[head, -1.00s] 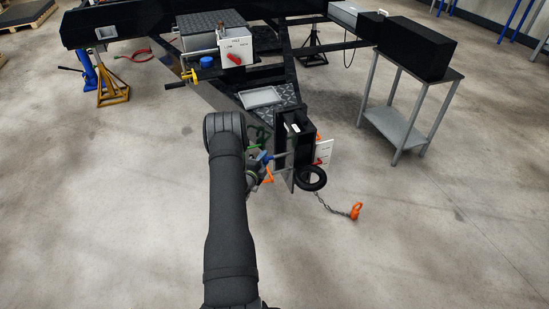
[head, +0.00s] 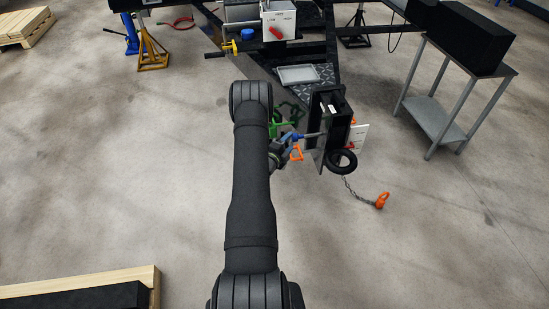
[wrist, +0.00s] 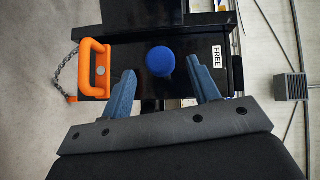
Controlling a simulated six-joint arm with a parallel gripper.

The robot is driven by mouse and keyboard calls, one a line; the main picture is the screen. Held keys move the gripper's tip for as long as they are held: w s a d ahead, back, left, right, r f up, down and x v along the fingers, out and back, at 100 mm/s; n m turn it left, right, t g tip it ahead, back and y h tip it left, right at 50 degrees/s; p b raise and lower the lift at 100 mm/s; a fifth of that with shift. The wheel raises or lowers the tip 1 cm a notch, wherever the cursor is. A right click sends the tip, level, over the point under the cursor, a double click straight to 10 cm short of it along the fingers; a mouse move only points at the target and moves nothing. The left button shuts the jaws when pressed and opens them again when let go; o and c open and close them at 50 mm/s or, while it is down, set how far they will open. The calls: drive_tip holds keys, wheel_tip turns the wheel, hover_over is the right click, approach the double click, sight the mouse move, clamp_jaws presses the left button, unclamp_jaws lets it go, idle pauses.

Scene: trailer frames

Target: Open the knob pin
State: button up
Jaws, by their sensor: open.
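The blue round knob (wrist: 160,61) of the pin shows in the wrist view, on a black plate (wrist: 196,76) marked FREE. My gripper (wrist: 161,74) is open, with one blue-grey finger on either side of the knob and a gap to each. In the head view my gripper (head: 292,137) is beside the upright black housing (head: 334,112) at the trailer's front, and the knob cannot be made out there. An orange handle (wrist: 82,67) stands left of the fingers in the wrist view; an orange part (head: 297,152) also shows below my gripper in the head view.
A black ring (head: 343,161) and a chain with an orange hook (head: 382,200) hang by the housing. A grey stand (head: 437,117) with a black box is on the right.

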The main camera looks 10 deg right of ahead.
sight(293, 139)
drive_tip(key=v, duration=1.3)
drive_tip(key=shift+r, duration=0.1)
drive_tip(key=x, duration=1.7)
drive_tip(key=shift+w+d, duration=0.2)
